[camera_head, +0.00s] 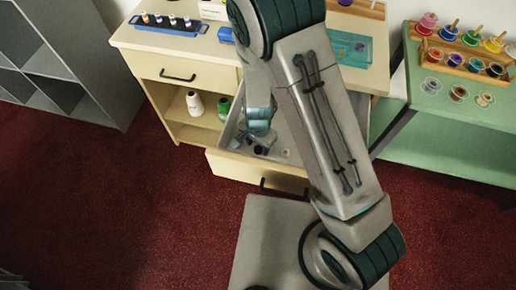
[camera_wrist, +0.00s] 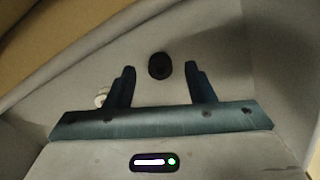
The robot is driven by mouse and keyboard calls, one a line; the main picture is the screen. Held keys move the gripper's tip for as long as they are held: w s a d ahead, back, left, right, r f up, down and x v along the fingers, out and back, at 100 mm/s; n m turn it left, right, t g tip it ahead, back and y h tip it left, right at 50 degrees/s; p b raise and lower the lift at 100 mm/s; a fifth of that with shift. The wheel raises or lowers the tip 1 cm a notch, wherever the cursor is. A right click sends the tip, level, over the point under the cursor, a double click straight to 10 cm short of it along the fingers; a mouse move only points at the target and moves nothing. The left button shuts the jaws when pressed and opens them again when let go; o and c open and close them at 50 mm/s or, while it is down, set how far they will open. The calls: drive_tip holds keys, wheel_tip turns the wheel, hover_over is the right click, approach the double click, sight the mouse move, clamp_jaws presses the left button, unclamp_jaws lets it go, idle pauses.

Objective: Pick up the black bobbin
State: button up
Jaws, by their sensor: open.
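The black bobbin (camera_wrist: 160,66) lies on the pale floor of the open drawer (camera_head: 229,135) in the wrist view. It appears between the tips of my gripper's two dark fingers, with a gap on both sides. My gripper (camera_wrist: 159,72) is open and empty, pointing down into the drawer. In the head view my gripper (camera_head: 255,146) is inside the drawer, partly hidden by my arm. I cannot make out the black bobbin for sure there.
A whitish round thing (camera_wrist: 102,96) is partly hidden beside the left finger. The drawer walls are close around my gripper. White (camera_head: 195,103) and green (camera_head: 224,106) spools stand on the shelf left of the drawer. A green table (camera_head: 440,150) stands at the right.

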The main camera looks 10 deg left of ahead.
drive_tip(key=shift+f, duration=0.7)
drive_tip(key=shift+c, duration=0.3)
drive_tip(key=c, duration=1)
